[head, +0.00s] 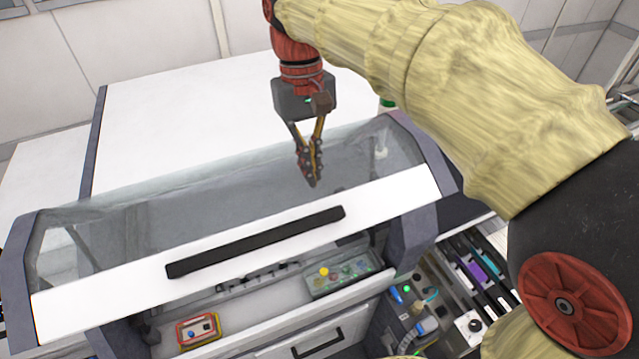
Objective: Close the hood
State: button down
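The hood (90,294) is a tilted cover with a white front panel, a clear window and dark grey end pieces. Below the panel's lower edge a gap shows the machine's inside. My gripper (313,184) points down above the clear window, behind the handle. Its fingertips are close together and hold nothing visible. I cannot tell whether they touch the window.
Under the hood are a red-framed button box (198,330) and a grey control panel (342,277) with a yellow button. A drawer with a black handle (318,341) is below. Feeder parts (480,270) stand at the right. A white flat top (190,105) lies behind the hood.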

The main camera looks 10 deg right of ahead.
aim_at(321, 195)
jog(key=s, duration=0.1)
jog(key=s+f, duration=0.1)
jog(key=s, duration=0.1)
jog(key=shift+s+d+f+p, duration=0.2)
jog(key=shift+d+p, duration=0.15)
jog(key=shift+d, duration=0.05)
jog(key=shift+f, duration=0.15)
jog(key=shift+f, duration=0.1)
jog(key=shift+s+f+b, duration=0.25)
jog(key=shift+f+b, duration=0.25)
jog(key=shift+b, duration=0.25)
jog(key=s+d+f+t+y+b, duration=0.1)
jog(key=s+f+t+b, duration=0.3)
jog(key=f+b, duration=1.25)
jog(key=s+d+f+t+y+b, duration=0.1)
jog(key=s+f+t+b, duration=0.3)
jog(key=f+b, duration=1.25)
notch_tip(321, 195, down, 12)
jog(key=w+b, duration=0.1)
jog(key=b, duration=0.7)
jog(key=shift+w+a+g, duration=0.2)
jog(key=shift+w+g, duration=0.1)
jog(key=shift+r, duration=0.1)
